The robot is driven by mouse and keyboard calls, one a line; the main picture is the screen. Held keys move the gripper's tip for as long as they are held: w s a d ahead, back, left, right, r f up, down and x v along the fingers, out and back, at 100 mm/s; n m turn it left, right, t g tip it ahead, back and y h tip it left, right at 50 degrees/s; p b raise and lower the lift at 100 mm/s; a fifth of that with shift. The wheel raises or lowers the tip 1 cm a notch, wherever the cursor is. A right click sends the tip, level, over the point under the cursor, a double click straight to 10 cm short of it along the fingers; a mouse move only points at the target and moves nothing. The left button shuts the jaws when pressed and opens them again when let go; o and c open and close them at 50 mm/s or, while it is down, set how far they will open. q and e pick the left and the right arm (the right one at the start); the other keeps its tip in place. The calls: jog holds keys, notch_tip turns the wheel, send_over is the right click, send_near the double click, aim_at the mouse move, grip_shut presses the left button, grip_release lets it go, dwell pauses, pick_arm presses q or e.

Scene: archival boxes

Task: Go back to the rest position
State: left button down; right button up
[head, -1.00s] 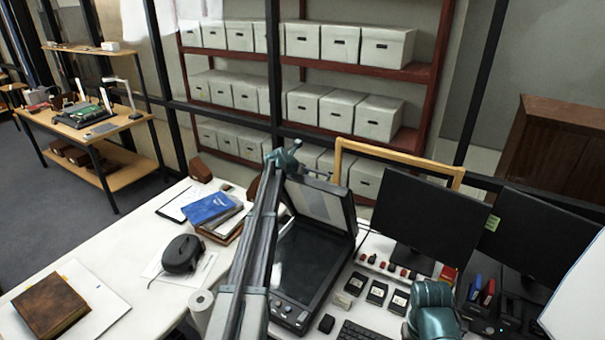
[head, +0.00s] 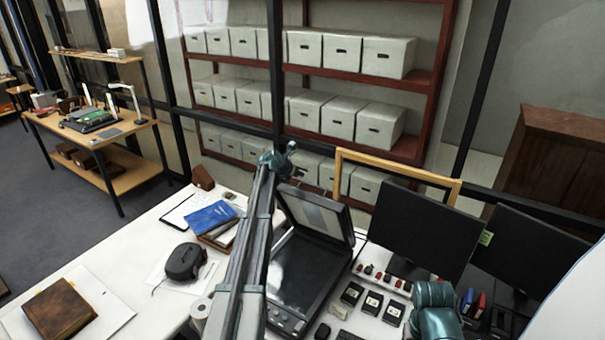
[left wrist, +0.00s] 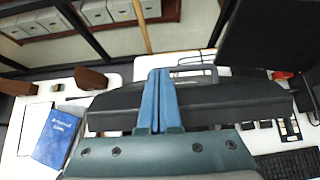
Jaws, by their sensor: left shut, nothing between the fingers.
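My left gripper (head: 289,150) is at the end of the long grey arm, raised in front of the open flatbed scanner (head: 312,268) in the head view. In the left wrist view its blue fingers (left wrist: 158,100) are together, with nothing between them. The scanner's dark lid (left wrist: 215,105) shows just beyond the fingers. A teal joint of my other arm shows at the lower right of the head view. My right gripper is out of view.
Monitors (head: 420,235) and a wooden frame (head: 395,165) stand to the right. Shelves of white boxes (head: 342,55) are behind.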

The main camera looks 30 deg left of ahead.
pick_arm(q)
jog(key=shift+s+r+p, duration=0.2)
jog(key=shift+r+p, duration=0.15)
jog(key=shift+r, duration=0.25)
jog(key=shift+s+r+p, duration=0.2)
jog(key=shift+r+p, duration=0.15)
jog(key=shift+r, duration=0.25)
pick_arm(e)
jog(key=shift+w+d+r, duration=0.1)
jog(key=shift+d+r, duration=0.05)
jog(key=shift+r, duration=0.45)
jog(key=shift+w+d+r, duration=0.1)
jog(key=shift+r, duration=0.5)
pick_arm(q)
jog(key=shift+f, duration=0.1)
